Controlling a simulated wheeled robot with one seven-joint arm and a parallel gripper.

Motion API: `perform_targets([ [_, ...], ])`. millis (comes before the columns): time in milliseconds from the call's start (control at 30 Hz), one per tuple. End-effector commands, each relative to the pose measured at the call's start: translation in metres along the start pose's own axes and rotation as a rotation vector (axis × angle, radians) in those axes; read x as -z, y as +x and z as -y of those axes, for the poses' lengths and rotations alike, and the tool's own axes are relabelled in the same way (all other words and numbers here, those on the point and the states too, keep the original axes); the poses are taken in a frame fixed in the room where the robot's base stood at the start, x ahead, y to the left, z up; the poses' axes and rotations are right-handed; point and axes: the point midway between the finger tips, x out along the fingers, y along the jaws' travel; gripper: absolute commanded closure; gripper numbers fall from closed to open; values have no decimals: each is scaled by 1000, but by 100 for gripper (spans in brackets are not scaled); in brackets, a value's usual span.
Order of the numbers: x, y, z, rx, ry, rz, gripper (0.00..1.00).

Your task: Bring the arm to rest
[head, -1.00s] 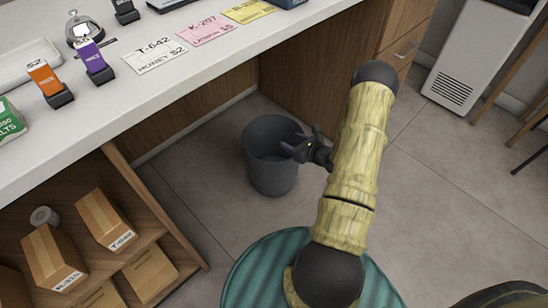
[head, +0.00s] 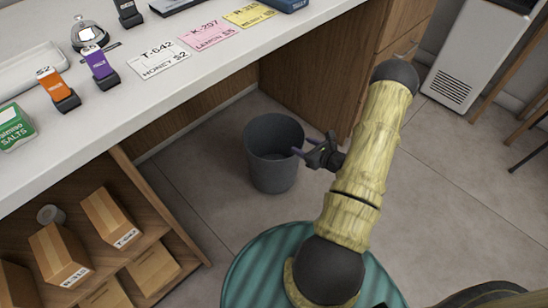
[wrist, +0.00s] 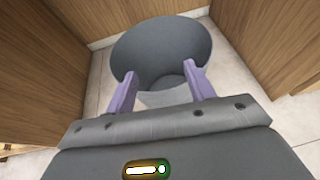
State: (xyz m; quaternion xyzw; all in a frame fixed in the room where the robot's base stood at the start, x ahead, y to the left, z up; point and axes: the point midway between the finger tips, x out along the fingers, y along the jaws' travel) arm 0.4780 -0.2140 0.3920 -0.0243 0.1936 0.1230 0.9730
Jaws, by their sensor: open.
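My gripper (head: 300,147) is open and empty, with its two purple fingers spread apart. In the head view it is at the right side of the grey bin, near its rim. My arm, with pale wood-like links and dark joints, is folded above my green base. In the wrist view the fingers of my gripper (wrist: 160,85) point toward the grey bin (wrist: 137,42), which stands on the floor ahead of them. No object is between the fingers.
The white counter (head: 190,85) runs across the upper left, with cards, a bell and small stands on it. Below are shelves with cardboard boxes (head: 110,218). The grey bin (head: 274,178) stands by the wooden panel.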

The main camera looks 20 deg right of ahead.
Motion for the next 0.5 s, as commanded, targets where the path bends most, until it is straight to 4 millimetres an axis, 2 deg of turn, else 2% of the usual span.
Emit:
perform_targets([
  [333,-6,1,-5,-21,-13,-1,46],
  [433,-23,3,-22,-99,-62,-5,46],
  [500,-41,3,-44,-194,-122,-14,46],
])
